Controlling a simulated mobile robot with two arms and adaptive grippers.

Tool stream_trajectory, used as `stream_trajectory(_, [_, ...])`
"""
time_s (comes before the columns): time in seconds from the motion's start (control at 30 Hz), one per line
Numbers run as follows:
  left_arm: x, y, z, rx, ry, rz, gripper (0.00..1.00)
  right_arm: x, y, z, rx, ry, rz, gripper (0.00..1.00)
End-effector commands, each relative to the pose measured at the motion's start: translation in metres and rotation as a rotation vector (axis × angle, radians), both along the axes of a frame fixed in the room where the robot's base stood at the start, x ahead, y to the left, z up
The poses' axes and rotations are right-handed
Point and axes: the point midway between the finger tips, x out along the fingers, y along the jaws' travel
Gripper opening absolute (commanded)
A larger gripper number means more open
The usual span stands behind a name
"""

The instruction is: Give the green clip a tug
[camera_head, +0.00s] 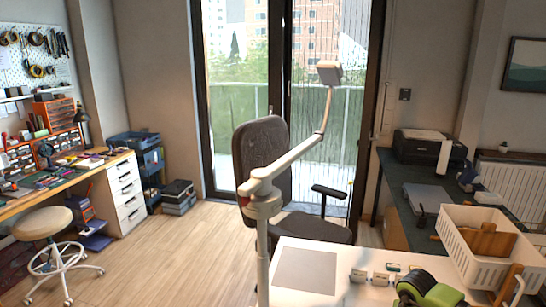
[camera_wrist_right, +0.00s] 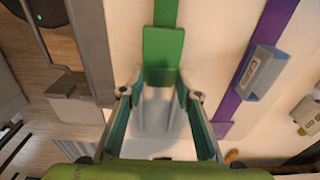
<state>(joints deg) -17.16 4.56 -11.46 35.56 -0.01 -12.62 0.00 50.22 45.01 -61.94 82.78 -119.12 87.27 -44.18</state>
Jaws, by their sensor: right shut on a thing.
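The exact contact is hard to see. In the head view only the lime-green and black body of my right gripper (camera_head: 428,290) shows at the bottom edge, and its fingertips are hidden. My left gripper is in neither view.
A purple cord (camera_wrist_right: 276,25) with a grey-blue labelled clip (camera_wrist_right: 262,72) lies to the right of the green one. On the white table (camera_head: 262,290), a white crate (camera_head: 485,270) stands at right; a slim lamp (camera_head: 263,205) rises ahead.

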Motion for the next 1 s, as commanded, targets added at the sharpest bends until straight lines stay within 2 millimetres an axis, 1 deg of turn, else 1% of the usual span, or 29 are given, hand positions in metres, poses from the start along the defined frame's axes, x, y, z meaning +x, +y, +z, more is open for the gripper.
stream_trajectory(0.73, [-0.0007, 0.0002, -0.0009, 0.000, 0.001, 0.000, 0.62, -0.0018, -0.0099, -0.0002, -0.011, 0.002, -0.005, 0.01])
stream_trajectory(1.0, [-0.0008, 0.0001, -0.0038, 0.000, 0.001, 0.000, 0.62, -0.0012, -0.0096, -0.0007, -0.014, 0.003, -0.007, 0.01])
